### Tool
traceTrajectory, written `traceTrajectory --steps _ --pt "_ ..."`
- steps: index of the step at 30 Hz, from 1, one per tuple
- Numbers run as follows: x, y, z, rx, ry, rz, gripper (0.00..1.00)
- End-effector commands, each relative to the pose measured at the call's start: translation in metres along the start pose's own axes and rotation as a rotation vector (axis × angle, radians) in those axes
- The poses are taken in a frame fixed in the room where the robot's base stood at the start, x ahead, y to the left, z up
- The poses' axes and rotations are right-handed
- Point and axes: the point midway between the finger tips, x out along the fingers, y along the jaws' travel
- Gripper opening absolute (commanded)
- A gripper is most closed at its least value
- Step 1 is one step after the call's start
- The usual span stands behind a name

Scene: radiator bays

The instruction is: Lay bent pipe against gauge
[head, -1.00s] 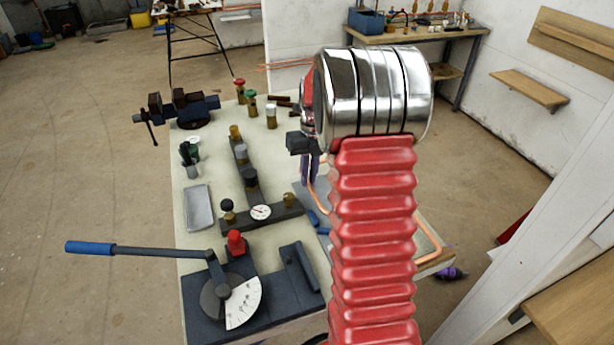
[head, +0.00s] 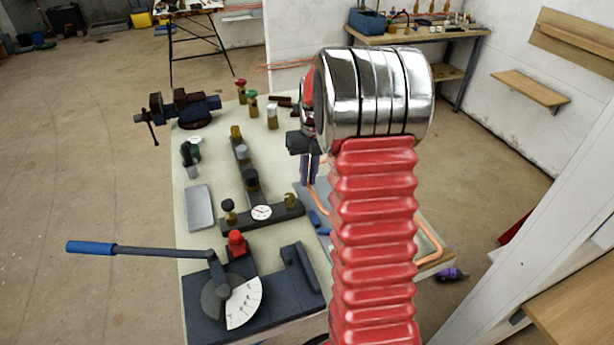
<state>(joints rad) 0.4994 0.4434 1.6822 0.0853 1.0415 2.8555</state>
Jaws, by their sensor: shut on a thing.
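The gauge (head: 276,215) is a dark T-shaped fixture with a round white dial and brass and black knobs, lying mid-bench. My gripper (head: 310,172) points down to the right of the gauge, partly hidden behind my red and chrome arm. It is shut on the bent copper pipe (head: 320,199). A length of pipe shows just below the fingers, and another bent part (head: 437,249) shows right of my arm at the bench edge. The middle of the pipe is hidden by my arm. The pipe is apart from the gauge in the picture; its height above the bench is unclear.
A pipe bender (head: 228,296) with a blue-handled lever stands at the near bench edge. A blue vise (head: 186,109) is at the far left corner. A grey tray (head: 200,207) lies left of the gauge. Several coloured-top fittings (head: 272,116) stand behind it.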

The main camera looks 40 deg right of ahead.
Motion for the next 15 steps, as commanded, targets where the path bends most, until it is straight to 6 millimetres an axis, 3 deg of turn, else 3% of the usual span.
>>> traceTrajectory --steps 15 --pt "0.0053 -0.0003 0.0001 0.000 0.000 0.000 0.00"
